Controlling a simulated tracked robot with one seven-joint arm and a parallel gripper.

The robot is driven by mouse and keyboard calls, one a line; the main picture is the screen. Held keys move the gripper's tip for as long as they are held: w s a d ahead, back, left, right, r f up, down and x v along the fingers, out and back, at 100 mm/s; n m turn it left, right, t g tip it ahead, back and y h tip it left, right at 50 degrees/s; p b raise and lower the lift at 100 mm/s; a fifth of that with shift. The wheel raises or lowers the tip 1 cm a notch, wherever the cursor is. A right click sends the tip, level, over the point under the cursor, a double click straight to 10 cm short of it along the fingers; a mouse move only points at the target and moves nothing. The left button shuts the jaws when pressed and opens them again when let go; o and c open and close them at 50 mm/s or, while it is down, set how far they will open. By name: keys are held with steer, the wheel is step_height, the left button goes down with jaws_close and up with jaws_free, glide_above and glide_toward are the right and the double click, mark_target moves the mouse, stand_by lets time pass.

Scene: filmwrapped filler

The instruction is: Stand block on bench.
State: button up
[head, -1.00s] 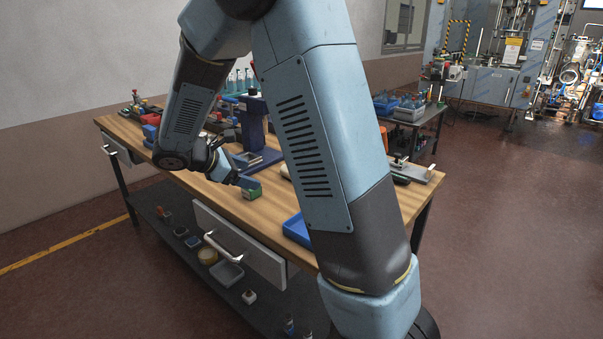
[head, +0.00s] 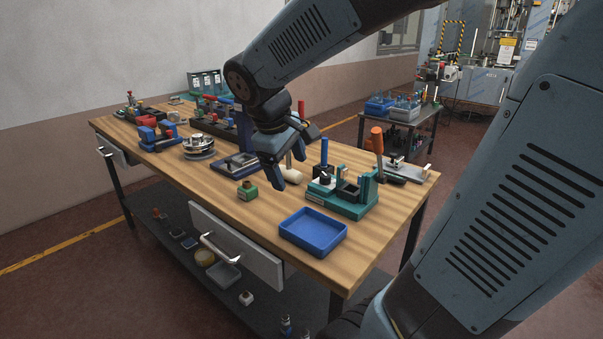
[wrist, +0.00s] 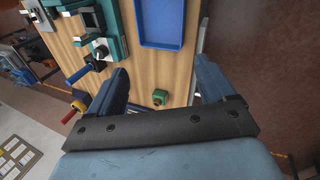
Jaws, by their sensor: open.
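A small green block (head: 247,190) with an ochre top and a dark round mark on it rests on the wooden bench (head: 215,190), near the front edge. The green block also shows in the wrist view (wrist: 159,97), small and between the spread fingers but well below them. I cannot tell whether it stands on its base or lies on a side. My gripper (head: 287,180) is open and empty, above the bench to the right of the block and not touching it. In the wrist view both fingers of my gripper (wrist: 162,64) are wide apart.
A blue tray (head: 313,251) lies at the front right. A green fixture (head: 345,208) stands behind it, with a blue-handled tool. A dark blue press base (head: 230,168) and a round metal stack (head: 198,147) are behind the block. Bench front left is clear.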

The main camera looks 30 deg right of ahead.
steer(key=s+a+r+m+t+y, duration=0.2)
steer(key=s+m, duration=0.4)
steer(key=s, duration=0.3)
steer(key=shift+s+r+t+y, duration=0.35)
steer(key=shift+r+t+y, duration=0.15)
steer(key=shift+t+y, duration=0.25)
